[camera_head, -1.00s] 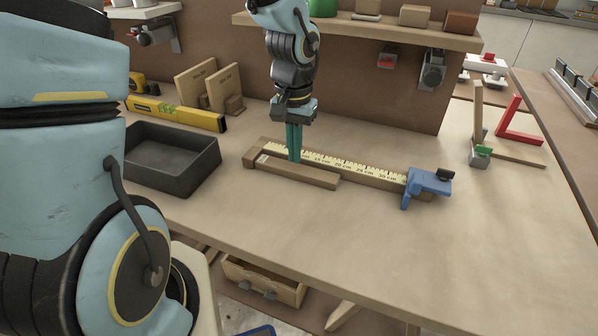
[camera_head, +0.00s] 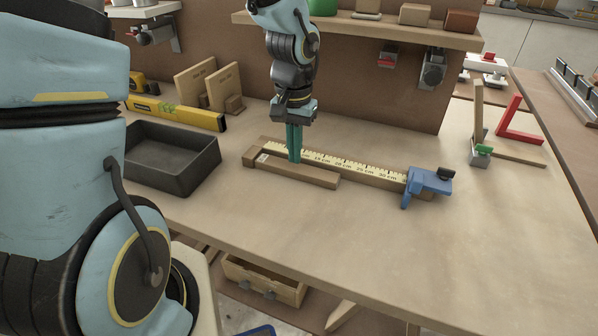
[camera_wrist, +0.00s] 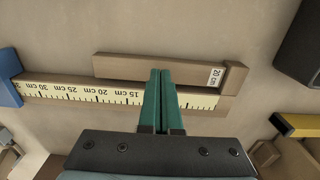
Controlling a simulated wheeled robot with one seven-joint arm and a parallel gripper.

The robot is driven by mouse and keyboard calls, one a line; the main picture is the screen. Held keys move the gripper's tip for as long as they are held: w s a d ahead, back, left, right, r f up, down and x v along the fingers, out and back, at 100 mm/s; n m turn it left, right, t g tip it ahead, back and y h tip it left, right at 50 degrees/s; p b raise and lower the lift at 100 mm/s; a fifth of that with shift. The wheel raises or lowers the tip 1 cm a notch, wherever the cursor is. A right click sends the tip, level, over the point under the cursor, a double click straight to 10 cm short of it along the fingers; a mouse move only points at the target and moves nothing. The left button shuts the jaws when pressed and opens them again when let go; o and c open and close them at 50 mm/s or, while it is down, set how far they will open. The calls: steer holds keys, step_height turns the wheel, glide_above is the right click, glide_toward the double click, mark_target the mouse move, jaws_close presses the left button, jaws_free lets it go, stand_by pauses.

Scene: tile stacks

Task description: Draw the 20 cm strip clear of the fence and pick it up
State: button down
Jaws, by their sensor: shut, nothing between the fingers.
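The wooden strip (camera_head: 305,174) lies flat along the near side of the fence (camera_head: 392,184), which carries a yellow centimetre scale. In the wrist view the strip (camera_wrist: 150,67) has a white "20 cm" label near its right end, by the end stop (camera_wrist: 238,80). Strip and fence look parallel and very close; I cannot tell whether they touch. My gripper (camera_head: 294,158) is shut and empty, pointing down. Its green fingertips (camera_wrist: 161,74) are at the edge between scale and strip, covering part of both; contact is unclear.
A blue clamp block (camera_head: 428,183) sits on the fence's right end. A dark open tray (camera_head: 205,160) stands to the left, with a yellow level (camera_head: 180,113) behind it. A shelf (camera_head: 370,32) hangs behind my gripper.

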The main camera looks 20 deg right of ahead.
steer(key=shift+f+b, duration=0.8)
steer(key=shift+f, duration=0.3)
steer(key=shift+s+a, duration=0.45)
steer(key=shift+s+a, duration=0.55)
steer(key=shift+s, duration=0.1)
steer(key=shift+s+a, duration=0.15)
steer(key=shift+s+a, duration=0.5)
steer(key=shift+s, duration=0.1)
steer(key=shift+r, duration=0.15)
stand_by(0.3)
step_height(320, 180, up, 6)
steer(key=p, duration=0.5)
steer(key=shift+p, duration=0.35)
